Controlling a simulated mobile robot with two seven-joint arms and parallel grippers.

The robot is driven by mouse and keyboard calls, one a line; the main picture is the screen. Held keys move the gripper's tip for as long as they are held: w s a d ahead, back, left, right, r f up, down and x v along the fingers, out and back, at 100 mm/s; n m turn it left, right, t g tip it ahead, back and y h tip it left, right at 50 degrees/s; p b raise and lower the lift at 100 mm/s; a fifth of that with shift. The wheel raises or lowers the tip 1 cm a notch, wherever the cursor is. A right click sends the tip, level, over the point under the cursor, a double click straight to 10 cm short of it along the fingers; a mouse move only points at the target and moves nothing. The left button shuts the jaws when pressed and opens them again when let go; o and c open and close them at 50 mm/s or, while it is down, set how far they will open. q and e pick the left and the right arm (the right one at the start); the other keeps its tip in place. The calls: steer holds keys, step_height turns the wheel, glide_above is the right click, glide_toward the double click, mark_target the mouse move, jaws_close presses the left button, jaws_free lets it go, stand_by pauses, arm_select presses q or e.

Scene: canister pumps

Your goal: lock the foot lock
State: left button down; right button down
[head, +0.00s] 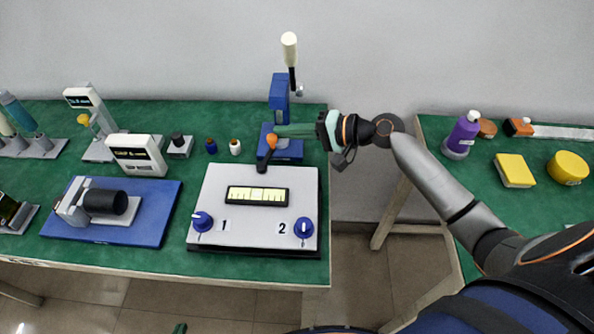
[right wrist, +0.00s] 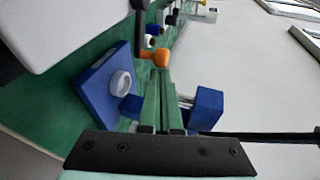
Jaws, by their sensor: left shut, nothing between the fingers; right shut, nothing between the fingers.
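An orange-knobbed dark lever (head: 271,141) stands at the back edge of a white-topped box with two blue dials (head: 215,180). It may be the foot lock; no label shows. The knob also shows in the right wrist view (right wrist: 160,57). Behind it stands a blue pump (head: 280,92) with a white-handled lever on a blue base (head: 290,152). My right gripper (head: 277,131) is shut and empty over that base. Its green fingertips (right wrist: 160,76) are close to the orange knob; contact cannot be told. Only a green tip of my left gripper (head: 180,328) shows at the bottom edge.
Small blue and white bottles (head: 235,147) stand left of the lever. A blue board with a black cylinder (head: 106,202) lies at left. A gap separates this green table from the right table (head: 520,215). The wall is close behind.

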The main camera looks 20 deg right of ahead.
steer(key=shift+d, duration=0.1)
steer(key=shift+s+d+r, duration=0.1)
steer(key=shift+s+d, duration=0.15)
steer(key=shift+s, duration=0.05)
steer(key=v, duration=1.1)
steer(key=shift+s+d+b, duration=0.15)
steer(key=shift+s+b, duration=0.1)
steer(key=shift+b, duration=0.05)
steer(key=shift+r, duration=0.1)
